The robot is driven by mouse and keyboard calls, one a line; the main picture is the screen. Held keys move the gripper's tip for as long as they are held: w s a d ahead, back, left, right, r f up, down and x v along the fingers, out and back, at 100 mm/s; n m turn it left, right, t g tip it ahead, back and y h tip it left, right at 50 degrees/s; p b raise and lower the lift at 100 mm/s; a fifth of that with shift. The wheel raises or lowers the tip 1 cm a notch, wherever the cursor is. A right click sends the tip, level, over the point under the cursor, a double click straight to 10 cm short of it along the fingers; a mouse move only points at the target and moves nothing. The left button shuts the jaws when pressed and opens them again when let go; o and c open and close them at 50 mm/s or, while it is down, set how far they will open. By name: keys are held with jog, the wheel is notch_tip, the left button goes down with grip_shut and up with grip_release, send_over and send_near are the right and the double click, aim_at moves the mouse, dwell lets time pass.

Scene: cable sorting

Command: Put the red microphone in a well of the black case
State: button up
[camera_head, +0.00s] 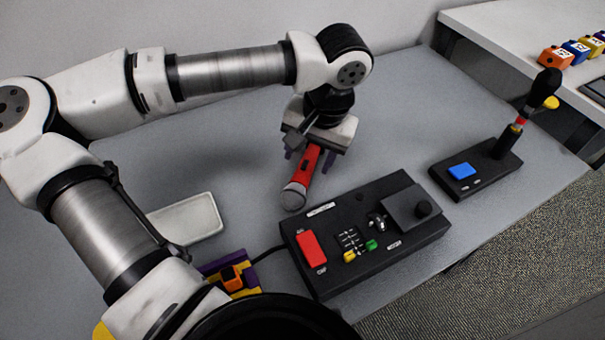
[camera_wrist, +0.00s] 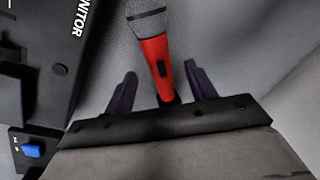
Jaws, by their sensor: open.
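The red microphone (camera_head: 307,168) lies at the middle of the grey table, its silver grille toward the camera and its rear end hidden under my gripper (camera_head: 309,157). In the wrist view, the microphone (camera_wrist: 156,55) runs between the two dark purple fingers of my gripper (camera_wrist: 159,80). The fingers are open, with a gap on each side of the red handle. I cannot make out a black case with wells; the black box (camera_head: 340,272) beside the microphone carries switches and buttons.
A black base with a blue button (camera_head: 462,171) and an upright stick stands at the right. A pale tray (camera_head: 187,220) lies at the left. A purple and yellow object (camera_head: 236,276) is at the front. Coloured blocks (camera_head: 556,59) sit on a white surface, back right.

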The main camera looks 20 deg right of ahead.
aim_at(306, 167)
jog(key=f, duration=0.4)
jog(key=shift+w+a, duration=0.2)
jog(key=shift+a, duration=0.05)
grip_shut()
jog(key=shift+r, duration=0.15)
